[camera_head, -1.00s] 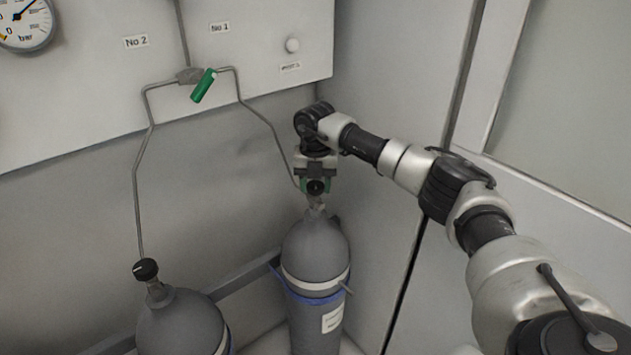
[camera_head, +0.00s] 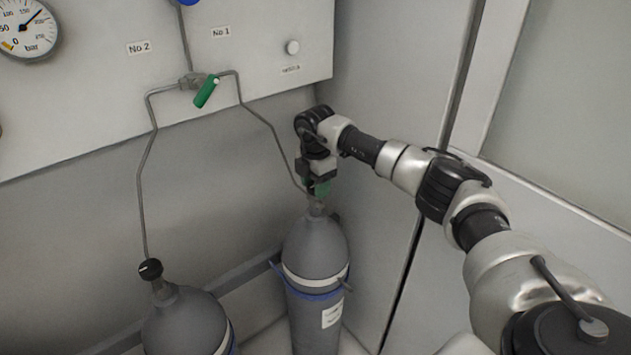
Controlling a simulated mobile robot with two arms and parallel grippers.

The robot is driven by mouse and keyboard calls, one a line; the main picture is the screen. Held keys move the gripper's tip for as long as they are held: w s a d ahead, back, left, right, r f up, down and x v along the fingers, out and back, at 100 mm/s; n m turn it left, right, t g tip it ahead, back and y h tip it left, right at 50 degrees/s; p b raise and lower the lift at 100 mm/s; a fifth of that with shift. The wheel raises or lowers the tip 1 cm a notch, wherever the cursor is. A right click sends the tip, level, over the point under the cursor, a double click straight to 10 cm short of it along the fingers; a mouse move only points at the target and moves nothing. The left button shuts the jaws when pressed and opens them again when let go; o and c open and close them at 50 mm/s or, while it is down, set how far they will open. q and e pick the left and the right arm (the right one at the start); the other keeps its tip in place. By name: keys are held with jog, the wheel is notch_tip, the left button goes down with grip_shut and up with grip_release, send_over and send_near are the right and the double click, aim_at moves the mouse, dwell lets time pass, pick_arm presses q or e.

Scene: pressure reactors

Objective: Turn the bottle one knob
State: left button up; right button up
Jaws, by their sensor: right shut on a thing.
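Bottle one (camera_head: 316,250) is the grey cylinder at the right, joined to the pipe on the No 1 side. It stands upright with a blue band around it. My right gripper (camera_head: 317,187) is at the top of this bottle, pointing down. My left gripper is not in view.
A second grey bottle (camera_head: 186,325) with a black knob (camera_head: 150,269) stands at lower left. On the wall panel are a green lever (camera_head: 206,92), a white button (camera_head: 292,47) and a pressure gauge (camera_head: 28,30). The right wall is close to my right arm.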

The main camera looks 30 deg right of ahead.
jog(key=shift+r+m, duration=0.1)
jog(key=shift+m, duration=0.8)
jog(key=o, duration=0.9)
notch_tip(320, 180, up, 11)
jog(key=b, duration=0.2)
jog(key=shift+b, duration=0.3)
jog(key=shift+f, duration=0.2)
